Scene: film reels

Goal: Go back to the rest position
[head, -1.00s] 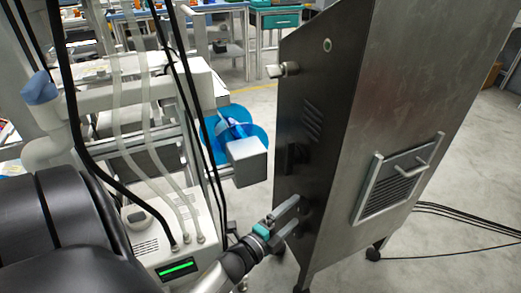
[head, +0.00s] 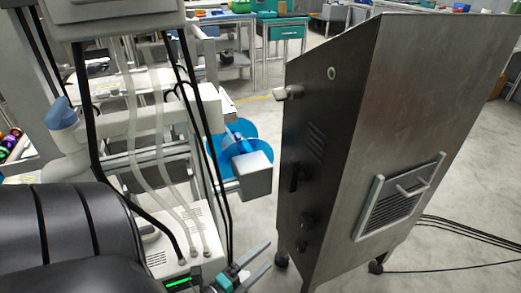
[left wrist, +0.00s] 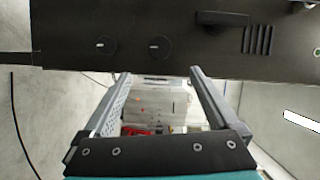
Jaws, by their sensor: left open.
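My left gripper (head: 268,254) is low in the middle of the head view. Its grey fingers are spread, with nothing between them. It is beside the dark face of a tall metal cabinet (head: 400,110), with a gap between the fingertips and the cabinet's lower part. The left wrist view also shows the open gripper (left wrist: 160,74), with the cabinet's dark panel (left wrist: 75,42) and two round knobs ahead of the fingertips. My right gripper is in neither current view.
A white machine (head: 178,235) with tubes and black cables stands left of the gripper. Blue round objects (head: 250,130) are behind a grey box (head: 252,174). Black cables lie on the floor at right. Workbenches stand at the back.

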